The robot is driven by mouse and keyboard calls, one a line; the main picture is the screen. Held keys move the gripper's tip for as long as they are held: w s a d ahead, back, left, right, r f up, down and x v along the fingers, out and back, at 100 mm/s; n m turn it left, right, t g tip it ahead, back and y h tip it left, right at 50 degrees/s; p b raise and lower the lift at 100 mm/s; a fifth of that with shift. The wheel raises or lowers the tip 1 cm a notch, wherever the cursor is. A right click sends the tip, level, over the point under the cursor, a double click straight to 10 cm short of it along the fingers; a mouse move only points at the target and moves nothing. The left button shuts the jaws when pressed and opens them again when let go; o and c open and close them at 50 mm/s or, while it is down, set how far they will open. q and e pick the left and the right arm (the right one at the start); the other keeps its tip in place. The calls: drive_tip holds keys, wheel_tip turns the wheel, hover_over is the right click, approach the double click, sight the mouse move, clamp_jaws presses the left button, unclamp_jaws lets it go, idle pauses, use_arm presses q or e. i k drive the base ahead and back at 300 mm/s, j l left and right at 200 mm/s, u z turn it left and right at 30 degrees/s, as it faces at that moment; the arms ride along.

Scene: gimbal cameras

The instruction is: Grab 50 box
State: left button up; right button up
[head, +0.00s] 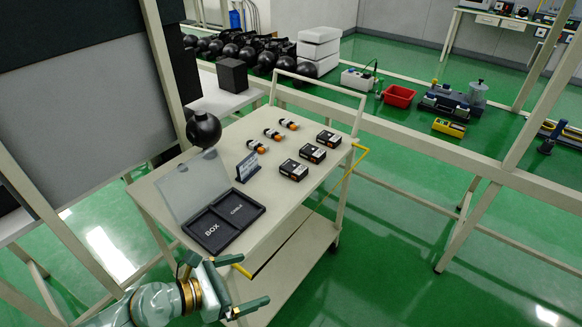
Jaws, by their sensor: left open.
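Three small black boxes with pale labels stand in a slanting row on the right of the cart top: a near box (294,170), a middle box (312,153) and a far box (329,139). Their label print is too small to read, so I cannot tell which one is marked 50. A black tray (223,220) with compartments marked BOX and CABLE lies at the cart's near left; both compartments look empty. My left gripper (256,279) is open and empty, in front of the cart's near edge, well short of the boxes. My right gripper is out of view.
A cart handle rail (318,82) rises behind. The cart top between tray and boxes is clear.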

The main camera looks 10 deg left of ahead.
sight(293, 170)
drive_tip(key=i+l+u, duration=0.4)
drive_tip(key=i, duration=0.2)
drive_tip(key=i+l+u, duration=0.35)
drive_tip(key=i+l, duration=0.2)
drive_tip(key=l, duration=0.1)
